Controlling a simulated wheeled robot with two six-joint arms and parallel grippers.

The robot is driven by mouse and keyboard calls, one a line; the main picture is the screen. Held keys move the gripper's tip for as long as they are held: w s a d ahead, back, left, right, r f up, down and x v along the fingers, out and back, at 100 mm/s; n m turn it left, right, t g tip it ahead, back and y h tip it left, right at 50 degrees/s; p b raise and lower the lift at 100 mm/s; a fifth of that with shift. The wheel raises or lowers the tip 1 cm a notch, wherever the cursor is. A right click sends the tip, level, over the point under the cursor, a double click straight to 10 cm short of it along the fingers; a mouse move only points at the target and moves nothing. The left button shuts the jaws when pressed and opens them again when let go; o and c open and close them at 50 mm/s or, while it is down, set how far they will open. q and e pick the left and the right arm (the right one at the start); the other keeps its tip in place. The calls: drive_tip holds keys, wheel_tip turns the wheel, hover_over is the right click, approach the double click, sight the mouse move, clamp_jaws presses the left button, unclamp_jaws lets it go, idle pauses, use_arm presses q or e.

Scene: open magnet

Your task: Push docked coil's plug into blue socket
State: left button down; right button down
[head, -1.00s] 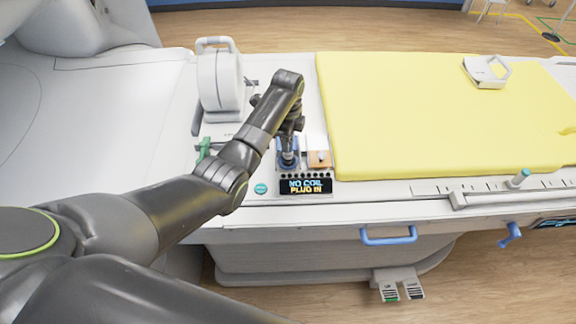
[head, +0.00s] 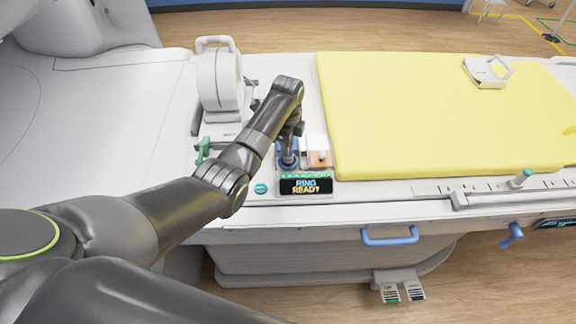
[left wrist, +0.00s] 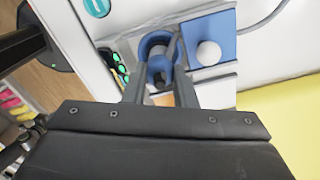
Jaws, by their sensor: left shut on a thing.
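The docked coil (head: 220,82) is a white upright ring with a handle, standing at the left end of the bed. My left gripper (head: 289,148) points down at the blue socket (head: 287,163), just behind the display. In the left wrist view, its fingers (left wrist: 160,92) are shut on the plug (left wrist: 159,68), which sits within the rounded blue surround of the socket (left wrist: 152,42). The plug is mostly hidden by the fingers and arm, so its exact depth is unclear. The display (head: 306,187) reads "RING READY", with green lights above it. My right gripper is not in view.
An orange socket block (head: 318,158) is right beside the blue one.

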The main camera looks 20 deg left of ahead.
use_arm(q)
drive_tip(key=c, duration=1.1)
unclamp_jaws()
drive_tip(key=shift+r, duration=0.1)
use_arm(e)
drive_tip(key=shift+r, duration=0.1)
